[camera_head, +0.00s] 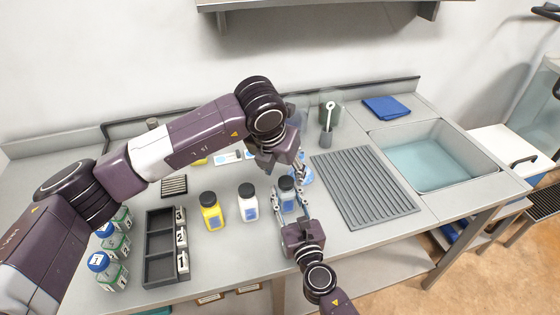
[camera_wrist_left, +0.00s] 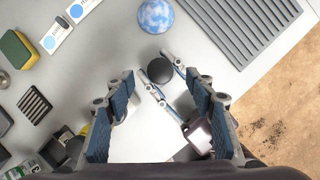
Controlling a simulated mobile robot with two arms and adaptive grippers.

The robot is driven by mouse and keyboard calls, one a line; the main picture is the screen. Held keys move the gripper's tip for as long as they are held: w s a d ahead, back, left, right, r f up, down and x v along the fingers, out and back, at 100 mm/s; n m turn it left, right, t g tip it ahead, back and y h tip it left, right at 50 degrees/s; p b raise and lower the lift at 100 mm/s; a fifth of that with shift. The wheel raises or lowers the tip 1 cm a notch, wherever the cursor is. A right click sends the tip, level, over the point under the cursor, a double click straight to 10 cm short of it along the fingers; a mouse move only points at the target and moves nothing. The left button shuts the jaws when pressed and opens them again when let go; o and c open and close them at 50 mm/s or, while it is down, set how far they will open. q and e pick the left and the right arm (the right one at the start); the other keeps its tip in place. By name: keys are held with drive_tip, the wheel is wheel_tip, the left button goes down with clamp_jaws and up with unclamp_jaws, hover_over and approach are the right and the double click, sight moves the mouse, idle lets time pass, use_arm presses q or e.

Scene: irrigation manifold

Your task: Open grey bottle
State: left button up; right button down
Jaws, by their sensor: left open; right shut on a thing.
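The grey bottle (camera_head: 287,202) with a black cap stands upright on the bench, right of the white bottle (camera_head: 248,208) and the yellow bottle (camera_head: 212,217). My right gripper (camera_head: 288,190) comes from the front and is shut on the grey bottle's sides, below the cap. My left gripper (camera_head: 284,168) is open above and behind the bottle, pointing down. In the left wrist view the black cap (camera_wrist_left: 159,70) lies ahead between the open left fingers (camera_wrist_left: 158,88), apart from them. The bottle's body is mostly hidden there under the cap.
A blue-and-white marbled ball (camera_wrist_left: 155,15) lies just behind the bottle. A ribbed grey drain mat (camera_head: 365,186) and a sink (camera_head: 425,160) are to the right. A dark numbered rack (camera_head: 152,245) and blue-capped jars (camera_head: 110,270) are at the left. A cup (camera_head: 326,138) stands behind.

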sight(287, 179)
use_arm(q)
drive_tip(key=shift+x, duration=1.9)
drive_tip(key=shift+c, duration=0.4)
clamp_jaws()
drive_tip(key=shift+r, duration=0.1)
drive_tip(key=shift+r, duration=0.2)
drive_tip(key=shift+r, duration=0.9)
drive_tip(key=shift+r, duration=0.1)
